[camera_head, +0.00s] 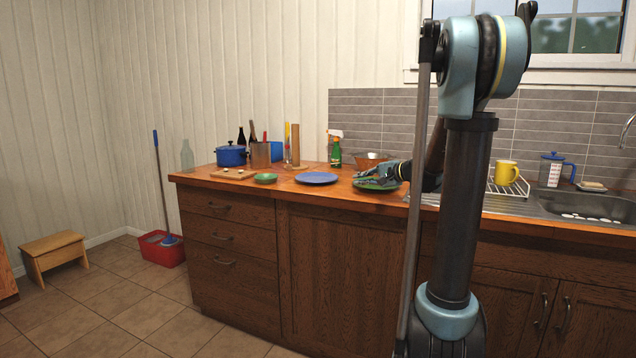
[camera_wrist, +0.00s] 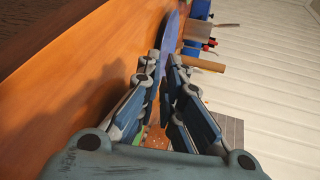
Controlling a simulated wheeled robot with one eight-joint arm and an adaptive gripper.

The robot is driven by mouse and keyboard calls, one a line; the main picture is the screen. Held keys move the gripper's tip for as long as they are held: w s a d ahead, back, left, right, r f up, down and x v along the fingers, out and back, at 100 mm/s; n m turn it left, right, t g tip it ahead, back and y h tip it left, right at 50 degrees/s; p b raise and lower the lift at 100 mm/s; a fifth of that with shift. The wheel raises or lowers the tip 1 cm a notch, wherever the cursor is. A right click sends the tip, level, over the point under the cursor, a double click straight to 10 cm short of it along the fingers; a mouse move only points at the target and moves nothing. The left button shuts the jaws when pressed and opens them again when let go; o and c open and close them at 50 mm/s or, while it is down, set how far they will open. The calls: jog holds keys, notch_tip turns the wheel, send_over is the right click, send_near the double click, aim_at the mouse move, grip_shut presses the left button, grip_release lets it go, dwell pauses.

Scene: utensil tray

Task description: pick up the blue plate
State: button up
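The blue plate (camera_head: 316,178) lies flat on the wooden counter, left of my gripper. In the wrist view the plate (camera_wrist: 171,40) shows edge-on beyond the fingertips. My gripper (camera_head: 358,177) is low over the counter, pointing left toward the plate and apart from it. In the wrist view my gripper (camera_wrist: 166,64) has its two fingers apart with nothing held between them. The fingers hide part of the plate in the wrist view.
A green plate (camera_head: 377,187) lies below my gripper. A copper colander (camera_head: 371,160) and a spray bottle (camera_head: 336,154) stand behind. A small green bowl (camera_head: 265,178), cutting board (camera_head: 233,174) and blue pot (camera_head: 231,156) are further left. Counter in front of the blue plate is clear.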

send_near(329, 187)
jog(key=w+a, duration=0.1)
jog(key=a+r, duration=0.1)
jog(key=shift+w+a+r, duration=0.2)
jog(key=shift+w+a, duration=0.15)
jog(key=shift+x, duration=3.25)
jog(key=shift+r, duration=0.1)
grip_shut()
